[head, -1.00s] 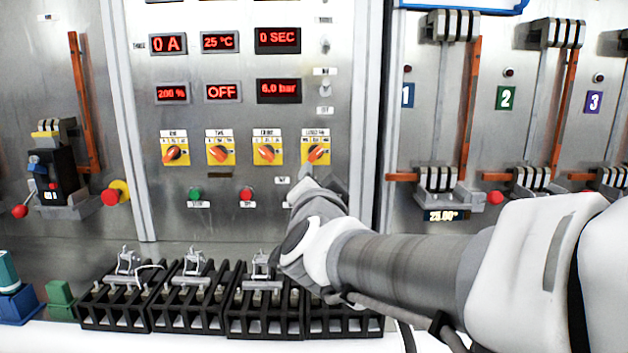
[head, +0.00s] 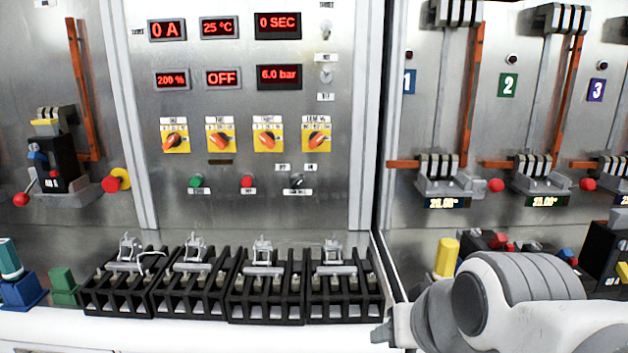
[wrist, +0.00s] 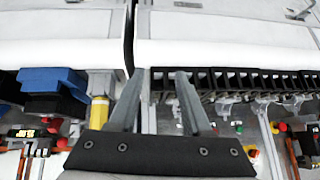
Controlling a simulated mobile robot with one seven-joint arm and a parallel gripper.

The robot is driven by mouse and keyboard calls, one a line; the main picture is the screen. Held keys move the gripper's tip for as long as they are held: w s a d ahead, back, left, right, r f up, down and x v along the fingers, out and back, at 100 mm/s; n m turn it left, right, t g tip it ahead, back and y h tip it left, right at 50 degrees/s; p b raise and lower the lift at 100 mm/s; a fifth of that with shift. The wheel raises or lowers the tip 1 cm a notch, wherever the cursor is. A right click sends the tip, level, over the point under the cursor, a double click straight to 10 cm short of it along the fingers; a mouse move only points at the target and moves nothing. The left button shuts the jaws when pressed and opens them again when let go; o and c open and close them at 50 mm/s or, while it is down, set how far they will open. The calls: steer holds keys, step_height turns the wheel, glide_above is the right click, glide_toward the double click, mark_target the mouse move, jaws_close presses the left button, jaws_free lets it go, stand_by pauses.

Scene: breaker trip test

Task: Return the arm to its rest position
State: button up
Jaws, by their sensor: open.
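My arm (head: 520,300) is low at the right of the head view, folded in front of the white ledge. My gripper shows only in small part at the arm's left end in the head view. In the wrist view my gripper (wrist: 160,103) has its two grey fingers spread apart with nothing between them. The fingers point toward the white ledge edge. The control panel (head: 330,205) stands clear of the arm, with its rotary knobs and displays all visible.
Black racks (head: 267,300) with metal clamps stand on the white ledge (head: 200,332). A yellow cylinder (head: 446,257) stands close behind my arm. Blue (head: 22,292) and green (head: 63,286) blocks sit at the left. Numbered breaker bays line the right.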

steer(key=s+d+f+g+h, duration=0.1)
steer(key=s+d+f+g, duration=0.1)
steer(key=s+d, duration=0.15)
step_height(320, 180, up, 15)
steer(key=s+p, duration=0.1)
steer(key=p, duration=1.4)
steer(key=shift+s+a+r+p, duration=0.15)
steer(key=shift+s+r+p, duration=0.1)
steer(key=shift+p, duration=0.15)
